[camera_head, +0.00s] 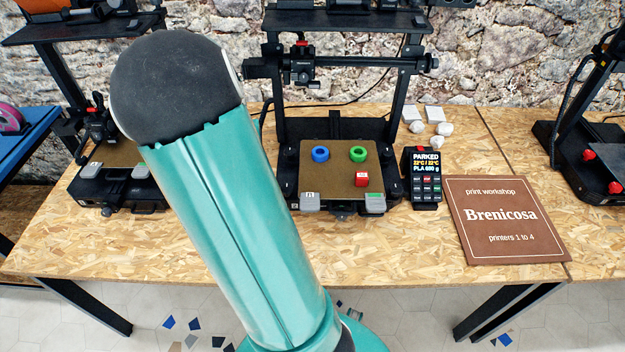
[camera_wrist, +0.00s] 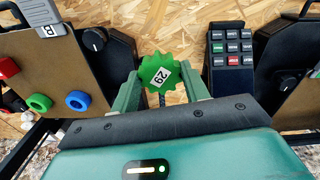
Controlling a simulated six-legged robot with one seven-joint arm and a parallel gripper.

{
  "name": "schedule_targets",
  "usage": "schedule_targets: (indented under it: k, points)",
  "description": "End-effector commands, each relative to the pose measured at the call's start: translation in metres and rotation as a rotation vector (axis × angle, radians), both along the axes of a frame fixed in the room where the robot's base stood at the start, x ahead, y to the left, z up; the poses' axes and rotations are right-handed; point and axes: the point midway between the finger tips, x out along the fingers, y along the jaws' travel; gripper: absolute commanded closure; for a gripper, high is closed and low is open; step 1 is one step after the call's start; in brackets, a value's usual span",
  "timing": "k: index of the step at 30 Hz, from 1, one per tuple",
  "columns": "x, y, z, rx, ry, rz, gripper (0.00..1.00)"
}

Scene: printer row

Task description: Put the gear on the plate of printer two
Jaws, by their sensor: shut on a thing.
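A green toothed gear (camera_wrist: 158,72) with a white tag marked with a number shows in the wrist view. My gripper (camera_wrist: 163,82) is shut on it, one finger on each side, above the wooden tabletop. The gripper and gear do not show in the head view, where my arm fills the left middle. The middle printer's brown plate (camera_head: 335,180) holds a blue ring (camera_head: 320,154), a green ring (camera_head: 358,154) and a red block (camera_head: 362,179). A similar loaded plate (camera_wrist: 48,60) shows at the left of the wrist view. I cannot clearly read the printers' number tags.
A control panel (camera_head: 423,178) reading PARKED stands right of the middle printer, with a brown Brenicosa sign (camera_head: 508,219) beside it. White pieces (camera_head: 436,114) lie behind the panel. Other printers stand left (camera_head: 127,185) and right (camera_head: 600,150).

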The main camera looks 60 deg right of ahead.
Motion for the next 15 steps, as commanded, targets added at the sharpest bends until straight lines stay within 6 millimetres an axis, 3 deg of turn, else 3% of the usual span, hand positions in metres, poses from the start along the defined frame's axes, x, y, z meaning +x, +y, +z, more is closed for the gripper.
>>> schedule_targets:
  k: [1, 6, 10, 15]
  points:
    - [-0.025, -0.020, 0.009, -0.001, -0.004, -0.082, 0.79]
    - [-0.110, -0.069, 0.032, 0.002, -0.009, -0.341, 0.79]
    - [-0.180, -0.094, 0.049, 0.007, -0.015, -0.543, 0.79]
    - [-0.264, -0.107, 0.065, 0.019, -0.022, -0.780, 0.79]
